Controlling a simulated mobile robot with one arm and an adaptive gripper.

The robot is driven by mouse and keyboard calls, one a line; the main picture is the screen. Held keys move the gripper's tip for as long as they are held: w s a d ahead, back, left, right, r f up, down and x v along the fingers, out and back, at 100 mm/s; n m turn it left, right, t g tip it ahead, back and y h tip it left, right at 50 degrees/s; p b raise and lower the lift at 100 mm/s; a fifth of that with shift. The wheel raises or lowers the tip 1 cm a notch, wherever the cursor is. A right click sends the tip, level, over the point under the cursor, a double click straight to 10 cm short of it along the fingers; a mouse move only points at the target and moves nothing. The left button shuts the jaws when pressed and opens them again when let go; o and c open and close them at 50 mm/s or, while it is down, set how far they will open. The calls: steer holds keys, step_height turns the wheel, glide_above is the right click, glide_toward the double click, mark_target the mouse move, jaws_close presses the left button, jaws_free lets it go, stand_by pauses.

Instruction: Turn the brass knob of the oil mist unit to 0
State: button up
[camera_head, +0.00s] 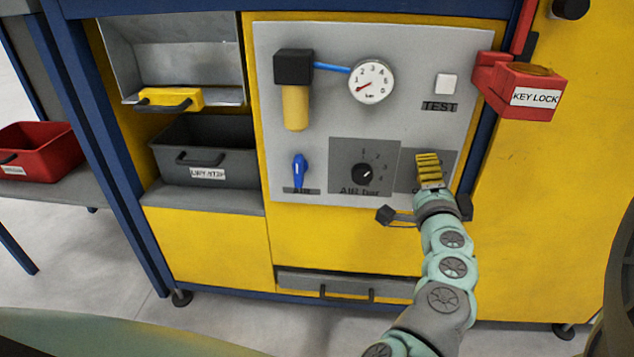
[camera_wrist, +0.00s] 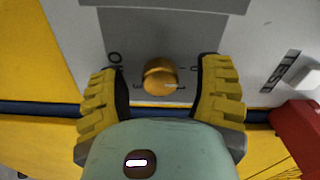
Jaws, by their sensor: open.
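The brass knob (camera_wrist: 160,77) sits on a dark grey panel (camera_wrist: 175,22) in the wrist view. It is round, with a ridge across its face; where it points is hard to tell. A "3" and a "1" show beside it, and lettering at left is partly covered. My gripper (camera_wrist: 158,80) is open, with one yellow ridged finger on each side of the knob and a visible gap to each. In the head view my gripper (camera_head: 429,170) is over the lower right panel (camera_head: 449,163) and hides the knob.
To the left are the black AIR dial (camera_head: 365,174), a blue lever (camera_head: 299,171) and a pressure gauge (camera_head: 371,82). Above are the TEST button (camera_head: 446,84) and the red KEY LOCK box (camera_head: 530,90). A dark handle (camera_head: 388,215) sits close below left of my wrist.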

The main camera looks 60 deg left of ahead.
steer(key=v, duration=0.7)
steer(key=shift+s+d, duration=0.15)
steer(key=shift+s, duration=0.1)
steer(key=shift+w+r, duration=0.1)
stand_by(0.4)
